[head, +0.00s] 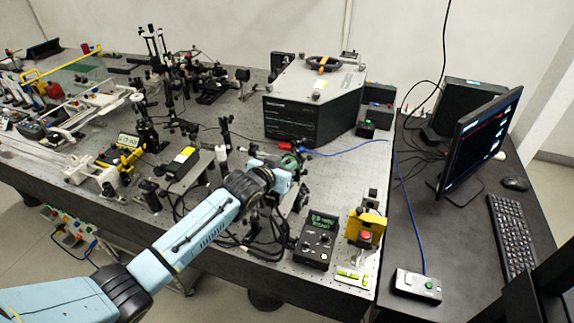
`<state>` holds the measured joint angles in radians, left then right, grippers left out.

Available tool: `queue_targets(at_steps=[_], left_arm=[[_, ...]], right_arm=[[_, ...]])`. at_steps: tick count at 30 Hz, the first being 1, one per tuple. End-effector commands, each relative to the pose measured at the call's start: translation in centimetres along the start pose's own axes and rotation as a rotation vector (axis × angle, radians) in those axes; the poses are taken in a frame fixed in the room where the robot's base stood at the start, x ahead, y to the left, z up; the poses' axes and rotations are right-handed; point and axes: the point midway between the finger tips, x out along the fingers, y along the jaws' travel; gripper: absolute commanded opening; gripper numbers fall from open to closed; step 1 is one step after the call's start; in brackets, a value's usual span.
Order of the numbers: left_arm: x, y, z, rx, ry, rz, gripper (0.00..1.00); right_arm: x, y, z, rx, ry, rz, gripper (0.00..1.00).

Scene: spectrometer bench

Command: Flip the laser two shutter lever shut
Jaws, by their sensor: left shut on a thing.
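My left arm reaches in from the lower left over the optical bench (330,200). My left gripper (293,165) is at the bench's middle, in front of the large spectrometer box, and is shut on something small. The wrist largely hides what it holds, and I cannot make out whether it is the laser two shutter lever. A small red part (285,145) shows just beyond the gripper. A black box with a yellow label (182,163), possibly a laser, lies left of the wrist. No lever marked laser two is readable. My right gripper is not in view.
The grey spectrometer box (315,95) stands behind the gripper. A controller with a green display (315,242) and a yellow box with a red button (365,231) stand at the front right. Optic posts (224,135) and cables crowd the wrist. A monitor (480,140) stands on the dark desk.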

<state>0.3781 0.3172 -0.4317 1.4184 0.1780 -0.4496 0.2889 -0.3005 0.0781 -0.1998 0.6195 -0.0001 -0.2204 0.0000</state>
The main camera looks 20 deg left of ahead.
Motion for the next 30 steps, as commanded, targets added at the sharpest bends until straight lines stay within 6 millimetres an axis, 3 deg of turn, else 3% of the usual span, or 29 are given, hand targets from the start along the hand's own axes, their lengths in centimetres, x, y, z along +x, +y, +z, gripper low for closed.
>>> queue_targets(at_steps=[2,3,6,19,30], left_arm=[[0.0,-0.1,0.0,0.001,0.000,-0.002,0.00],[0.0,-0.1,0.0,0.001,0.000,-0.002,0.19],[0.0,-0.1,0.0,0.001,0.000,-0.002,0.32],[-0.8,0.0,0.1,0.001,0.000,-0.001,0.32],[-6.4,0.0,0.2,0.003,-0.001,-0.001,0.32]], right_arm=[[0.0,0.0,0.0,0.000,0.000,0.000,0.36],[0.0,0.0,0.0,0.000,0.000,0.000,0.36],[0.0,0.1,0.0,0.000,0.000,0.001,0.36],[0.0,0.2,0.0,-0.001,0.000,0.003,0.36],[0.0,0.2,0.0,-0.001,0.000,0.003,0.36]])
